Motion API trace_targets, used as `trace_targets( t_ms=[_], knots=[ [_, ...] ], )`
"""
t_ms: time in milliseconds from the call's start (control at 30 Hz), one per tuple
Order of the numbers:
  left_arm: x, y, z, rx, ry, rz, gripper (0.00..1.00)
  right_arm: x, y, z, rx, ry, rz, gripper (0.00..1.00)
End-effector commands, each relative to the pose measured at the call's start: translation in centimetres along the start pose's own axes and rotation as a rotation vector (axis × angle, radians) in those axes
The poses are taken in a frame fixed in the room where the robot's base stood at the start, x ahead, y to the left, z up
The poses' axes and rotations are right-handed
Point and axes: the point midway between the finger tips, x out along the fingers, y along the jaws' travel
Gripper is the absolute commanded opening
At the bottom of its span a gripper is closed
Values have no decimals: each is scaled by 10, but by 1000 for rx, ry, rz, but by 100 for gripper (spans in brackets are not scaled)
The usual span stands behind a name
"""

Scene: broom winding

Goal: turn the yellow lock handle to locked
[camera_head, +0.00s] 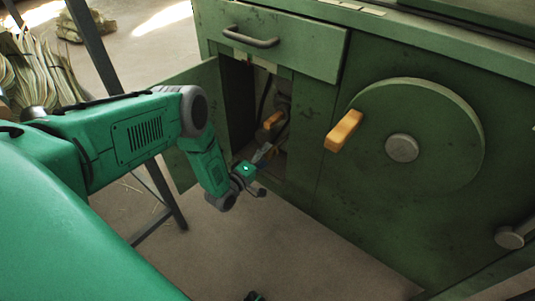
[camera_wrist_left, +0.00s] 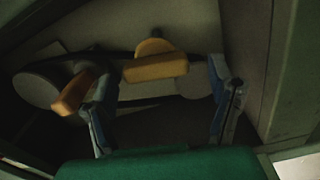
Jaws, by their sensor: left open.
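My left gripper (camera_head: 268,154) reaches into the open compartment of the green cabinet. It is open and empty. A yellow handle (camera_head: 272,120) shows inside the compartment, just above and beyond the fingers. In the left wrist view two yellow handles show: one (camera_wrist_left: 155,68) lies across the gap between the fingers of the left gripper (camera_wrist_left: 162,85), and another (camera_wrist_left: 72,95) is beside the left finger. I cannot tell whether a finger touches either one. Which handle is the lock, and its lock state, cannot be told. My right gripper is not recognisable in either view.
A large green disc (camera_head: 435,120) with a yellow knob (camera_head: 343,131) is on the cabinet front, right of the compartment. A drawer (camera_head: 290,45) is above the opening. The open door (camera_head: 196,85) stands left. Dark metal posts (camera_head: 90,40) stand near my left arm.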

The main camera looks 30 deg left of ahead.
Motion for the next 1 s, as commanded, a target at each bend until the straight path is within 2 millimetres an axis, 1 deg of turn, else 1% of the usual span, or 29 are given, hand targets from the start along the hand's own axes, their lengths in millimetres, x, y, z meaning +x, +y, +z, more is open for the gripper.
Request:
trace_targets(
  t_ms=[33, 300, 400, 500, 667, 1000],
  knots=[
    [-11, -1, 0, -2, 0, -5, 76, 0, 0, 0, 0, 0, 0, 40],
    [-69, -3, -2, -2, 1, -7, 76, 0, 0, 0, 0, 0, 1, 40],
    [-85, -4, -2, -2, 2, -7, 76, 0, 0, 0, 0, 0, 1, 40],
    [-96, -4, -2, -3, 1, -6, 76, 0, 0, 0, 0, 0, 1, 40],
    [-103, -3, -2, -1, 2, -4, 76, 0, 0, 0, 0, 0, 0, 40],
    [-103, -3, -2, -1, 2, -4, 76, 1, 0, -2, 0, -2, 0, 40]
  ],
)
